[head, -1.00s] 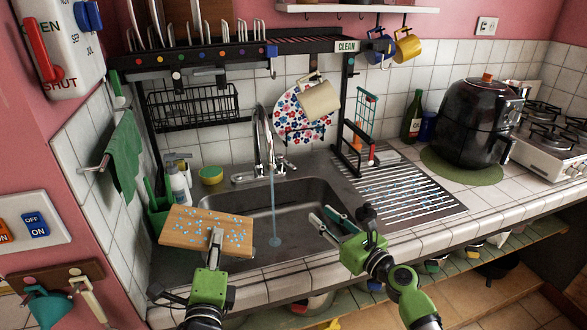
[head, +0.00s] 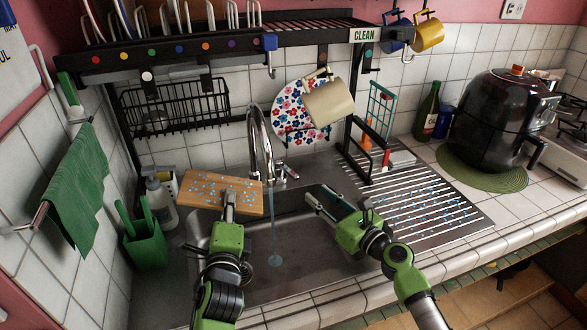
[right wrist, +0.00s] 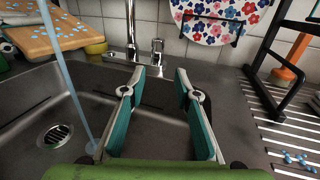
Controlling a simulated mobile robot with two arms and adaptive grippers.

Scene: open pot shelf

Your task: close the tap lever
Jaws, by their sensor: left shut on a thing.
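The chrome tap (head: 262,145) stands behind the sink, and a stream of water (head: 273,225) runs from it into the basin. Its small lever (right wrist: 157,47) shows at the base, right of the spout, in the right wrist view, and near the tap's right side in the head view (head: 291,169). My right gripper (head: 317,191) is open and empty over the sink's right part. In the right wrist view its fingers (right wrist: 160,73) point toward the lever, apart from it. My left gripper (head: 230,194) is shut on a wet wooden cutting board (head: 208,184), left of the tap.
The sink (head: 310,262) lies below both grippers. A ribbed drainboard (head: 425,205) is on the right, with a black rack post (head: 352,150) beside it. A floral plate (head: 290,115) and cream mug (head: 330,100) hang behind. A green caddy (head: 147,245) stands left.

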